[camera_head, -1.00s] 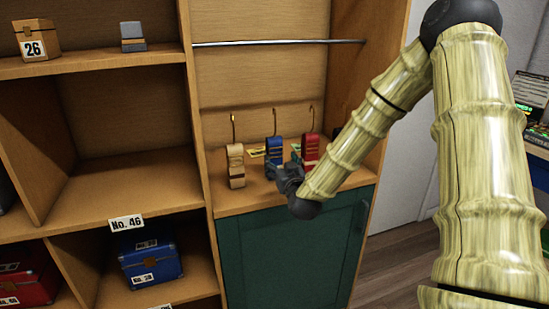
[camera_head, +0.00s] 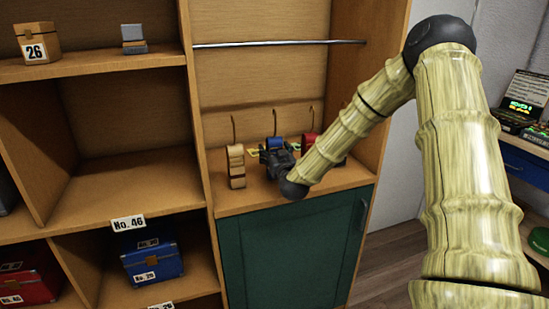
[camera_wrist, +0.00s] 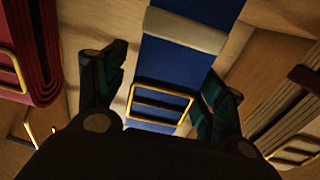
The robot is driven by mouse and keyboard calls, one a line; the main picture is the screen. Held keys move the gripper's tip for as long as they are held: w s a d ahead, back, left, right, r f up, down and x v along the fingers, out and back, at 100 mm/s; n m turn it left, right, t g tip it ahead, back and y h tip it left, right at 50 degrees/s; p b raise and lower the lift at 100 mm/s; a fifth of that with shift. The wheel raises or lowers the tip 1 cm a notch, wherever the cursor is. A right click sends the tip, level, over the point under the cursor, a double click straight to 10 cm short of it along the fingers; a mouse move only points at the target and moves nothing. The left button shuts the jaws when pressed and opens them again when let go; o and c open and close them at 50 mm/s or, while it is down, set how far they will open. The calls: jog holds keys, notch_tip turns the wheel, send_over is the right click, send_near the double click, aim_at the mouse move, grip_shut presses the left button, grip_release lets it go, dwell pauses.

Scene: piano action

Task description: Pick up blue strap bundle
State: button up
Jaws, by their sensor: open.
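The blue strap bundle (camera_head: 274,144) stands on the shelf above the green cabinet door, between a tan bundle and a red bundle. My gripper (camera_head: 272,156) is right in front of it and hides most of it in the head view. In the wrist view the blue strap bundle (camera_wrist: 178,70) shows a pale band and a gold buckle. My gripper (camera_wrist: 160,92) is open there, with one dark finger on each side of the blue strap. I cannot tell whether the fingers touch it.
A tan strap bundle (camera_head: 236,166) stands close on the left. A red strap bundle (camera_head: 309,142) stands close on the right, partly behind my arm. A metal rail (camera_head: 280,42) crosses above. The wooden side panel (camera_head: 365,90) bounds the right.

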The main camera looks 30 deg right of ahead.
jog(key=c, duration=1.2)
jog(key=shift+r, duration=0.1)
